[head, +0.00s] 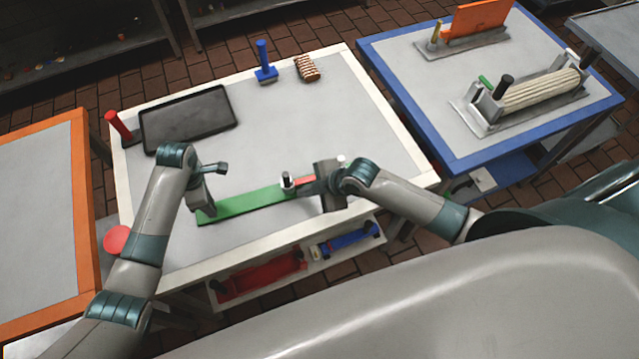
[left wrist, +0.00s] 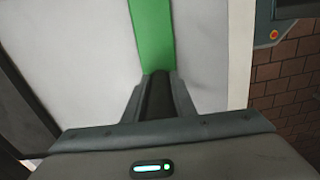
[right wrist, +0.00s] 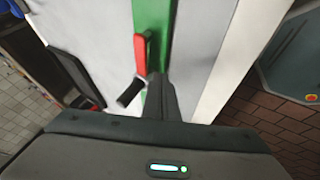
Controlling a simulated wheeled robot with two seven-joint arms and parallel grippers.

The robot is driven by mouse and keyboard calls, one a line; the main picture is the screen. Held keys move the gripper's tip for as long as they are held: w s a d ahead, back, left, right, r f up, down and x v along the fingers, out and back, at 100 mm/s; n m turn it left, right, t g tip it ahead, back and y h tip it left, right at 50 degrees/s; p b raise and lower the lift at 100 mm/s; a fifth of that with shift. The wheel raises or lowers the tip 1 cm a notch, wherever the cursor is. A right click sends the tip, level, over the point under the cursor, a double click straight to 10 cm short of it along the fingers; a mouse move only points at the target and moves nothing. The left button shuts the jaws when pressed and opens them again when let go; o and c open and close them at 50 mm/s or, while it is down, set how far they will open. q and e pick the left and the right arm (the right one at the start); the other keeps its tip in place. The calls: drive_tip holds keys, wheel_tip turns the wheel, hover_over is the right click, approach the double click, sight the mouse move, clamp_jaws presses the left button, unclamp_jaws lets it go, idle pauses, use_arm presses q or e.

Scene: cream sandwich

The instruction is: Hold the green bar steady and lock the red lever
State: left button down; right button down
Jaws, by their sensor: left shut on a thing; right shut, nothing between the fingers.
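The long green bar (head: 245,204) lies flat on the white-framed table. My left gripper (head: 203,211) is shut on the bar's left end; the bar also runs away from its fingers in the left wrist view (left wrist: 152,35). The red lever (head: 304,181) sits on the right part of the bar, with a dark handle (head: 287,183) at its left end. In the right wrist view the red lever (right wrist: 141,55) lies along the green bar (right wrist: 154,14). My right gripper (right wrist: 157,88) is shut and empty, with its fingertips close beside the lever. Whether they touch it I cannot tell.
A black tray (head: 188,118), a red-handled tool (head: 120,127), a blue-handled tool (head: 264,62) and a striped brown piece (head: 307,68) are at the table's back. A blue-framed table (head: 430,130) stands right, an orange-framed one (head: 85,240) left. The table's middle is clear.

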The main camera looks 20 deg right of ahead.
use_arm(q)
drive_tip(key=shift+s+f, duration=0.3)
drive_tip(key=shift+f, duration=0.05)
use_arm(e)
drive_tip(key=s, duration=0.3)
drive_tip(key=shift+f, duration=0.1)
drive_tip(key=v, duration=1)
drive_tip(key=shift+s+a, duration=0.2)
drive_tip(key=shift+a, duration=0.2)
use_arm(q)
drive_tip(key=c, duration=1.3)
unclamp_jaws()
drive_tip(key=shift+w, duration=0.1)
drive_tip(key=shift+r, duration=0.1)
drive_tip(key=shift+w+r, duration=0.15)
use_arm(e)
drive_tip(key=shift+w, duration=0.1)
use_arm(q)
drive_tip(key=shift+w+r, duration=0.1)
drive_tip(key=shift+r, duration=4.4)
